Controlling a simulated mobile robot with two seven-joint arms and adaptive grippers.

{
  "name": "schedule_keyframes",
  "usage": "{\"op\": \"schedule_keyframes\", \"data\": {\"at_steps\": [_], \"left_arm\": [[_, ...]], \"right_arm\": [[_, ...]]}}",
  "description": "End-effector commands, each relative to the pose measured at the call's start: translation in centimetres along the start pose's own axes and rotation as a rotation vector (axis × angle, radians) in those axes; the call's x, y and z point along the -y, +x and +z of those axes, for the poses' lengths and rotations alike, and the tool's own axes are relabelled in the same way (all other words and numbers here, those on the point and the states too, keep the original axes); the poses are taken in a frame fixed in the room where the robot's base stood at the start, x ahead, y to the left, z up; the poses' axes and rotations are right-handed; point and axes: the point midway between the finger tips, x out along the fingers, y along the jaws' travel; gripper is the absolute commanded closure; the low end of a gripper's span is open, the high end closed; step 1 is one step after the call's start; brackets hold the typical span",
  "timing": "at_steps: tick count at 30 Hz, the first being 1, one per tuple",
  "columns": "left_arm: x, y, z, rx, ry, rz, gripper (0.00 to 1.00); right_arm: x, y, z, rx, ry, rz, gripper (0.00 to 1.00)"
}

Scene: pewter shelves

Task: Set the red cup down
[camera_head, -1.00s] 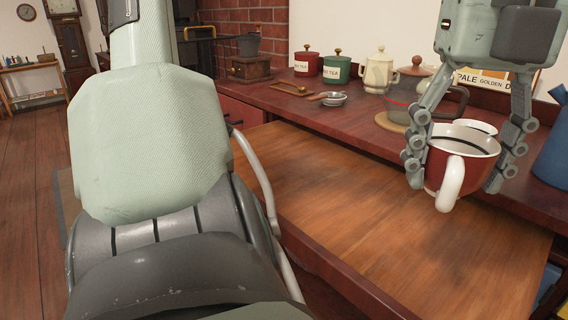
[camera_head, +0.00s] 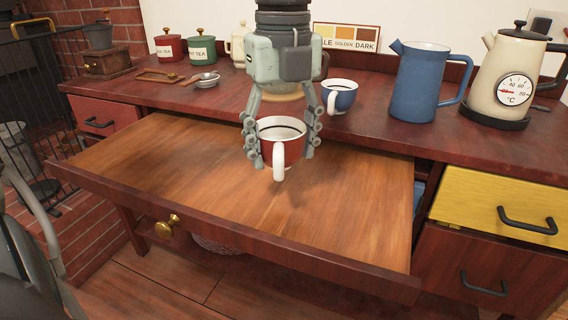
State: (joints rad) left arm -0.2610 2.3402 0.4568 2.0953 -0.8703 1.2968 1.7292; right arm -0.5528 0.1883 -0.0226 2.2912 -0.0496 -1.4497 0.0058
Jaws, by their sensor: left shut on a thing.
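The red cup (camera_head: 294,149) is upright, red outside and white inside, with a white handle facing me. My left gripper (camera_head: 283,144) comes down from above and is shut on the cup, one finger on each side. The cup appears held above the pulled-out wooden board (camera_head: 190,176), near its back edge; a soft shadow shows on the board. I cannot tell the exact gap below the cup. My right gripper is not in view.
A blue cup (camera_head: 340,96), a blue jug (camera_head: 418,82) and a cream kettle (camera_head: 505,75) stand on the counter behind. Red (camera_head: 169,48) and green (camera_head: 201,49) canisters stand at the back left. The board is otherwise bare. A yellow drawer (camera_head: 500,206) is at right.

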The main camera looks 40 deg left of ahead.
Motion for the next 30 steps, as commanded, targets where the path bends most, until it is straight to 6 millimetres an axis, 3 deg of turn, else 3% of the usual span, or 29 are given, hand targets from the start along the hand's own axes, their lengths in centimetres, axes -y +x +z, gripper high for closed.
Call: {"op": "schedule_keyframes", "data": {"at_steps": [5, 15, 30], "left_arm": [[1.3, 1.0, 1.2, 0.0, 0.001, -0.001, 0.74], [1.4, 5.0, 1.3, 0.0, 0.001, 0.0, 0.74], [1.4, 5.3, 1.4, 0.002, 0.001, -0.002, 0.74]], "right_arm": [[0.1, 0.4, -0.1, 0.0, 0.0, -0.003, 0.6], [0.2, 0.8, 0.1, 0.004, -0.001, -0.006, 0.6], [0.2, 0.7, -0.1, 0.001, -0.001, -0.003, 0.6]]}}
